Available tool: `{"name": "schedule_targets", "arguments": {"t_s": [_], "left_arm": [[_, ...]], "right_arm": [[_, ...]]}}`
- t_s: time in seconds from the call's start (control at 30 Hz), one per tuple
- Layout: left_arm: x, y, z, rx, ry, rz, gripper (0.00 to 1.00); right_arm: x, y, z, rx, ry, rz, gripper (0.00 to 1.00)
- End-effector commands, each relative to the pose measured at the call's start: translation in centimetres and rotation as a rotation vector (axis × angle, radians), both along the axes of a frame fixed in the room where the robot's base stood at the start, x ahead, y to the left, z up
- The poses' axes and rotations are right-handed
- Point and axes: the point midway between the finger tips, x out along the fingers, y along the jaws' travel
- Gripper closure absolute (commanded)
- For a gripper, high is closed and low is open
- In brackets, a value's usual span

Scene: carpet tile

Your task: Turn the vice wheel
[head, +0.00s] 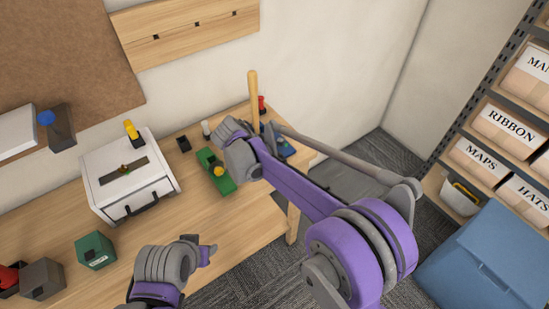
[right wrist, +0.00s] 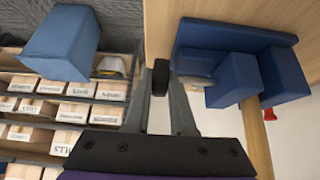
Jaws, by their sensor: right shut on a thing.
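The blue vice (head: 284,149) stands at the right end of the wooden bench, partly behind my right arm. In the right wrist view the vice (right wrist: 238,80) fills the upper right, with a grey shaft coming out towards its dark wheel (right wrist: 160,77), seen edge-on. My right gripper (right wrist: 159,88) is shut on the wheel, one finger on each side. In the head view my right fingers are hidden behind the arm. My left gripper (head: 206,252) is over the bench's front edge, away from the vice; its finger opening is not clear.
A green device (head: 214,170) with a yellow knob and a white box (head: 128,178) stand left of the vice. An upright wooden rod (head: 253,100) and a red-topped item (head: 262,104) are close behind it. A blue bin (head: 487,262) and shelves of boxes (head: 509,130) are at right.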

Motion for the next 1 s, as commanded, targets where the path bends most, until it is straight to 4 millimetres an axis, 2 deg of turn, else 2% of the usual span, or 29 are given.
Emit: {"name": "schedule_targets", "arguments": {"t_s": [0.4,0.43,0.57,0.6,0.87,1.0], "left_arm": [[-0.01,0.0,-0.03,0.0,0.0,0.0,0.5],[-0.01,0.0,-0.03,0.0,0.0,0.0,0.5],[-0.01,0.0,-0.03,0.0,0.0,0.0,0.5],[-0.01,0.0,-0.03,0.0,0.0,0.0,0.5],[-0.01,0.0,-0.04,0.0,0.0,0.0,0.5],[-0.01,0.0,-0.03,0.0,0.0,0.0,0.5]], "right_arm": [[0.03,0.03,0.05,-0.007,-0.006,0.001,1.0],[0.03,0.03,0.04,-0.007,-0.006,0.001,0.74],[0.02,0.02,0.03,-0.006,-0.005,0.0,0.51],[0.01,0.03,0.02,-0.006,-0.005,0.0,0.47],[-0.02,0.05,0.05,-0.006,-0.005,0.0,0.47],[-0.39,0.59,0.88,-0.006,-0.003,0.002,0.47]]}}
